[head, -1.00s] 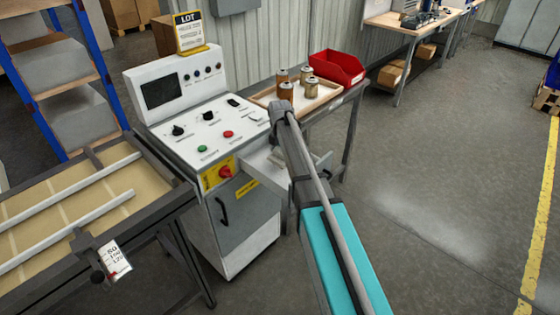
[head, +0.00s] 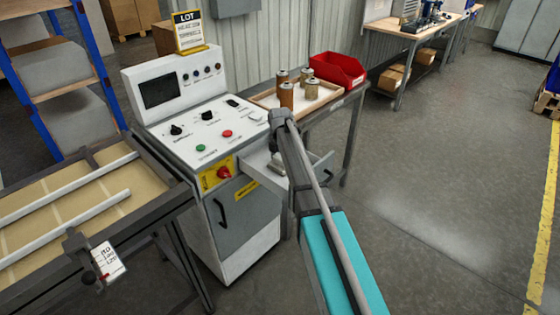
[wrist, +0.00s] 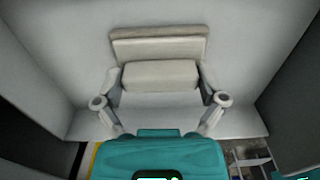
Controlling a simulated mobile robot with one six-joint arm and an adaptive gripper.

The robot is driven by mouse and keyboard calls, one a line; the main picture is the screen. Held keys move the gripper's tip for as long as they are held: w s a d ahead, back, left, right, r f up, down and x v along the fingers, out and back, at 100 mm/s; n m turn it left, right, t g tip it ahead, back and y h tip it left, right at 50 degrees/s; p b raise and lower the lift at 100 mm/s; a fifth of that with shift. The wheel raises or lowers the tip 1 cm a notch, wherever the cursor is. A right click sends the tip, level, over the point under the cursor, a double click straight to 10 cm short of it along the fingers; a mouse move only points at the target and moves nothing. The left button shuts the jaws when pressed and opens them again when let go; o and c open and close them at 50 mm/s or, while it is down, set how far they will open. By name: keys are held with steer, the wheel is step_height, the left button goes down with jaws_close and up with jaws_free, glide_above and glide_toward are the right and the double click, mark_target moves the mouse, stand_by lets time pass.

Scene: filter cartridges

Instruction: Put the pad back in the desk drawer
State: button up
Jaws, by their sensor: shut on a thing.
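The pad (wrist: 160,75) is a pale beige block between the fingers of my gripper (wrist: 160,82) in the wrist view. My gripper is shut on it, one finger at each end. A wider beige strip with a brown edge shows just beyond it; I cannot tell whether it is part of the pad. Grey-white drawer walls (wrist: 45,60) surround the gripper. In the head view, the open drawer (head: 257,163) sticks out from the right side of the control desk (head: 240,220). My arm hides part of the drawer and the gripper there.
A wooden tray (head: 262,101) with several filter cartridges (head: 286,95) stands on a bench behind the drawer, beside a red bin (head: 337,70). A framed table (head: 110,240) stands left of the desk.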

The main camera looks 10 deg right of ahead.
mark_target(280, 159)
steer(key=o, duration=0.8)
steer(key=shift+c, duration=0.2)
steer(key=shift+r+p, duration=0.15)
steer(key=shift+p, duration=0.15)
step_height(280, 159, up, 12)
steer(key=p, duration=1.1)
steer(key=shift+p, duration=0.4)
steer(key=shift+s, duration=0.1)
